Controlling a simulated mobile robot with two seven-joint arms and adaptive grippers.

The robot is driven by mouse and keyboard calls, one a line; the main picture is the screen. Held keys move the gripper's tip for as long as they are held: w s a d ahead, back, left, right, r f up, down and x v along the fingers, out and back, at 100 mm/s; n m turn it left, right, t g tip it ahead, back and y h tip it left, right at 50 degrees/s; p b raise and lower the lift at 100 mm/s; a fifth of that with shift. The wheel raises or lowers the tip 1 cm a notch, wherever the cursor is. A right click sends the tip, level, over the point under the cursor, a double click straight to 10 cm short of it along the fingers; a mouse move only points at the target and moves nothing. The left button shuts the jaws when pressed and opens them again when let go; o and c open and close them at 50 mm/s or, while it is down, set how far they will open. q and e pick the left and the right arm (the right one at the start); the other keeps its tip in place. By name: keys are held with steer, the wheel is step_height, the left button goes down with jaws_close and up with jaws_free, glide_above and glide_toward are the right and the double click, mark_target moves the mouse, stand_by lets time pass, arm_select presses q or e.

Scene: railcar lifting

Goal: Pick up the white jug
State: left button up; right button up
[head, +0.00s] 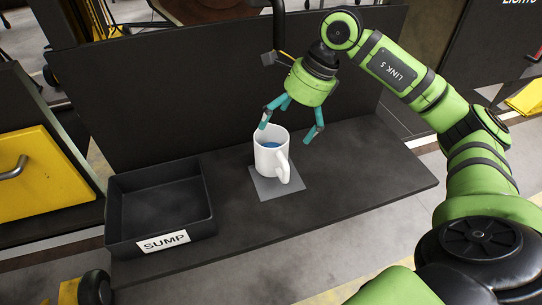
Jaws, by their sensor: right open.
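The white jug (268,157) stands upright on a grey square mat (287,187) on the dark bench. Its handle points to the front right, and blue liquid shows inside. My right gripper (291,133) is open above and just behind the jug, with its teal fingers spread and pointing down. One finger appears near the jug's back rim and another to the right of it; whether they touch it I cannot tell. The gripper is empty. My left gripper is not in view.
A black open tray (112,213) labelled SUMP sits on the bench left of the jug. A dark upright panel (170,110) closes the back of the bench. The bench top (370,165) right of the jug is clear. A yellow panel (40,180) stands at the left.

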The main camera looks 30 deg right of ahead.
mark_target(275, 138)
steer(key=p+x, duration=0.1)
steer(key=x, duration=0.1)
steer(key=p+x, duration=0.1)
steer(key=x, duration=0.1)
steer(key=shift+a+f, duration=0.1)
steer(key=shift+a, duration=0.3)
steer(key=shift+f, duration=0.3)
steer(key=c, duration=1.7)
